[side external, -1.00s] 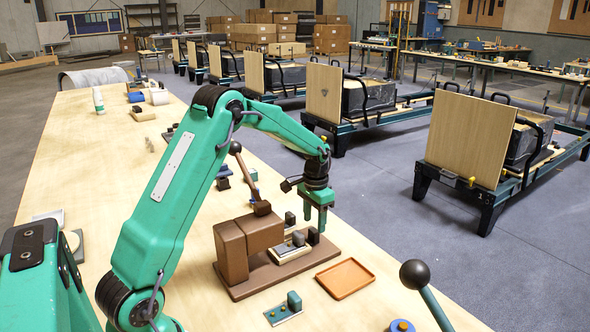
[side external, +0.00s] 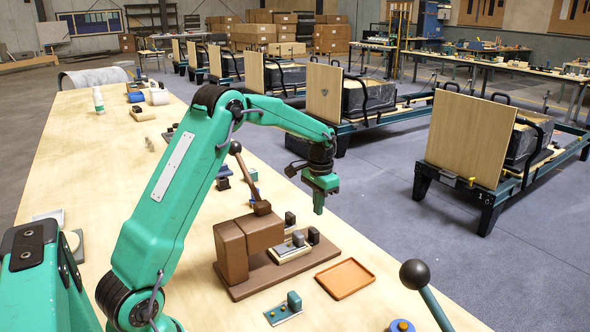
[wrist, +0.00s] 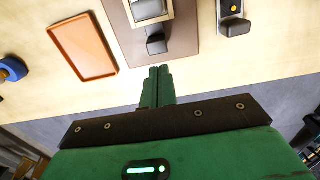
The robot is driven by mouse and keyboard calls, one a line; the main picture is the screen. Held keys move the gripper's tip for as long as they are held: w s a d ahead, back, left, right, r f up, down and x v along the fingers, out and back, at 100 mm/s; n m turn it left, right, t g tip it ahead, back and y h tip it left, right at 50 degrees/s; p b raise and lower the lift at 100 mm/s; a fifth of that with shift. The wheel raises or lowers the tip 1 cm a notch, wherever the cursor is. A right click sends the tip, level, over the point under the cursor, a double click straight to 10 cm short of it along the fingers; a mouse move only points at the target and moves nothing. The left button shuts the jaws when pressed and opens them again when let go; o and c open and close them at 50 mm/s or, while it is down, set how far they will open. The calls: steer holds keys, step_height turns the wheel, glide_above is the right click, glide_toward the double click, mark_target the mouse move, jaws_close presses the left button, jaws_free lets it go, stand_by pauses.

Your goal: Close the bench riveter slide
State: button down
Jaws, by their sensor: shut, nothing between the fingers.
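The brown bench riveter (side external: 232,250) stands on a brown base plate on the bench, its lever with a dark ball knob raised. Its slide (side external: 287,250) is a pale plate carrying a grey block, with a dark upright handle (side external: 313,236) at its outer end. The slide sticks out from the riveter body toward the bench edge. In the wrist view the handle (wrist: 156,44) is just ahead of my fingertips. My gripper (side external: 319,211) is shut and empty, above and beyond the handle on the bench-edge side, apart from it. How far out the slide is, I cannot tell exactly.
An empty orange tray (side external: 345,278) lies beside the riveter base. A small teal bracket (side external: 285,309) and a blue round part (side external: 401,326) lie nearer the camera. A black-knobbed lever (side external: 415,275) rises at the front. Beyond the bench edge is open floor.

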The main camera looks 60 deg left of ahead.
steer(key=w+r+g, duration=0.2)
steer(key=w+r, duration=0.1)
steer(key=w, duration=0.5)
steer(key=shift+d+r+h, duration=0.15)
steer(key=shift+d+h, duration=0.15)
steer(key=shift+h, duration=0.1)
steer(key=shift+w, duration=0.1)
steer(key=x, duration=1)
steer(key=shift+s+a, duration=0.35)
steer(key=shift+s+r, duration=0.1)
steer(key=shift+s, duration=1.8)
steer(key=shift+s, duration=0.1)
